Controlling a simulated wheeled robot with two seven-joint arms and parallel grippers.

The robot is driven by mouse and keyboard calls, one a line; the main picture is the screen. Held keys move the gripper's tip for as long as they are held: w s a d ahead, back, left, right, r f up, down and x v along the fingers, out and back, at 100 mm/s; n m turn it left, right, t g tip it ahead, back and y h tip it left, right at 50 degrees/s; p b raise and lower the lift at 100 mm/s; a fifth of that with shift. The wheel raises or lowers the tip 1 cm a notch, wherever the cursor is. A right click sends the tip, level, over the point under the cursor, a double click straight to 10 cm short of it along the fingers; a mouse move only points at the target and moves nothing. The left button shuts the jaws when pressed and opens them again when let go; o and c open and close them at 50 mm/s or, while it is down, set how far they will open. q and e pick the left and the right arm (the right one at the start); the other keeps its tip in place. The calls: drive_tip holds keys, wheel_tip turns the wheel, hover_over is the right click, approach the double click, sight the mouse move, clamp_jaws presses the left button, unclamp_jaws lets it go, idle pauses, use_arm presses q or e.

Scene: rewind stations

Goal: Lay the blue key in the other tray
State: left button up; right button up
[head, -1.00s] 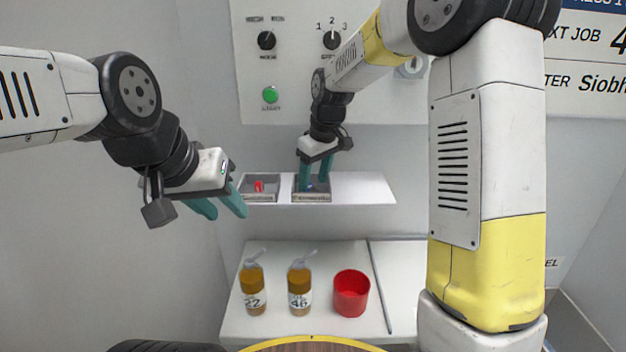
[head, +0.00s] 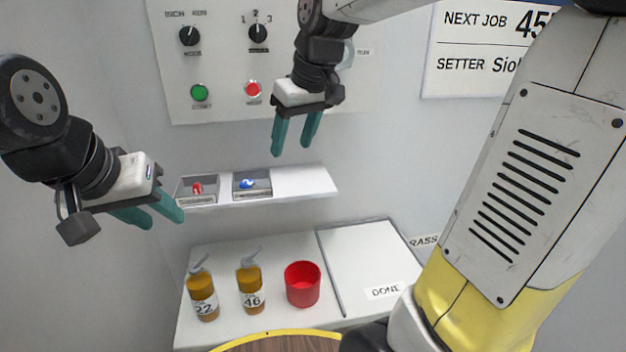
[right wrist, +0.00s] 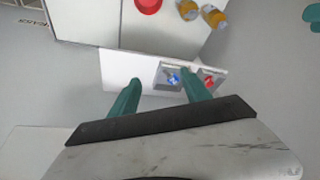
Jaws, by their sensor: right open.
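The blue key (head: 247,184) lies in the right-hand of two small grey trays (head: 252,194) on the white shelf. It also shows in the right wrist view (right wrist: 173,79). A red object (head: 197,188) lies in the left-hand tray (head: 181,197); it shows in the right wrist view (right wrist: 209,82). My right gripper (head: 293,152) is open and empty, above the shelf and a little right of the blue key's tray. Its fingers also show in the right wrist view (right wrist: 160,84). My left gripper (head: 162,220) hangs left of the shelf, fingers apart, with nothing between them.
Below the shelf, a white table (head: 240,325) holds two amber bottles (head: 203,297) (head: 250,289), a red cup (head: 302,284) and a white area marked DONE (head: 365,262). A control panel (head: 225,60) with knobs and buttons is on the wall behind. The shelf's right end (head: 310,181) is bare.

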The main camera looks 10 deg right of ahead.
drive_tip(key=s+d+f+m+t, duration=0.1)
drive_tip(key=s+d+f+m, duration=0.1)
drive_tip(key=s, duration=0.5)
drive_tip(key=s+d+f+m+t, duration=0.1)
drive_tip(key=s+d+f+m, duration=0.1)
drive_tip(key=s, duration=0.5)
drive_tip(key=shift+s+d+f+m, duration=0.2)
drive_tip(key=shift+d+f+m, duration=0.05)
drive_tip(key=shift+d+m, duration=0.25)
